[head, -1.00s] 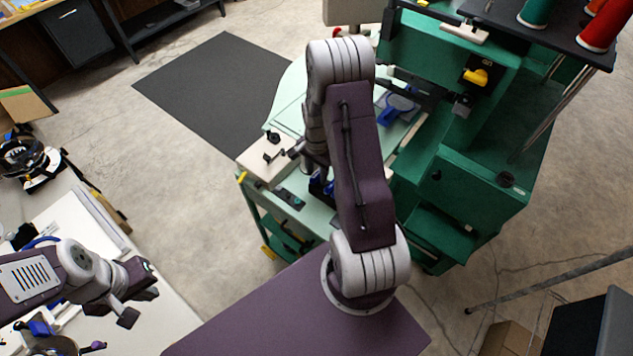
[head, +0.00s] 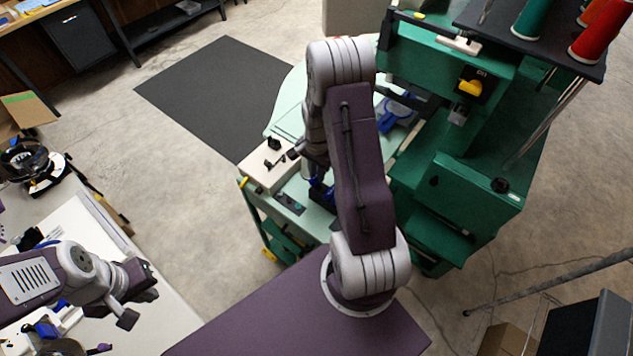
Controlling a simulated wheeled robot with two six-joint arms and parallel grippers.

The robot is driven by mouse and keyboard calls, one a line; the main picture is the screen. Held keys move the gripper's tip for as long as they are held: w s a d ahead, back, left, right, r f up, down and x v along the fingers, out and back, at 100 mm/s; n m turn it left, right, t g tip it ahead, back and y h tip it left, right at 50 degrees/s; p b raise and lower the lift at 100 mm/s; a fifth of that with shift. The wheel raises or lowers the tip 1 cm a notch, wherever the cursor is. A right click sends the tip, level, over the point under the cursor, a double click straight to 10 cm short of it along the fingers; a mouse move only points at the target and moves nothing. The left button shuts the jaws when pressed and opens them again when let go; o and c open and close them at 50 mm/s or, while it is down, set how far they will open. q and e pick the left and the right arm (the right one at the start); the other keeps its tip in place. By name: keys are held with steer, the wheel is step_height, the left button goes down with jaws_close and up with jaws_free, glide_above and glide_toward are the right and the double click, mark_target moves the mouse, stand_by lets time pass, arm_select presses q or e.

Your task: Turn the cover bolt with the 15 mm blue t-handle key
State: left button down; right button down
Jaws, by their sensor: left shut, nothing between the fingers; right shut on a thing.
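My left gripper (head: 138,292) is shut and empty at the lower left, above the edge of a white bench. My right arm rises in the middle and bends down over the pale green table of a green machine (head: 475,190). Another blue part (head: 396,113) lies on the machine to the right of the arm. I cannot make out the cover bolt.
A yellow knob (head: 471,87) sits on the machine's front. Thread spools (head: 592,42) stand on a dark shelf at the upper right. The white bench (head: 150,318) is at the lower left. A dark mat (head: 215,95) lies on open concrete floor behind. A grey pole crosses the lower right.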

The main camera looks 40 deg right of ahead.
steer(key=shift+r+p, duration=1.3)
steer(key=shift+r, duration=0.35)
steer(key=shift+r, duration=0.1)
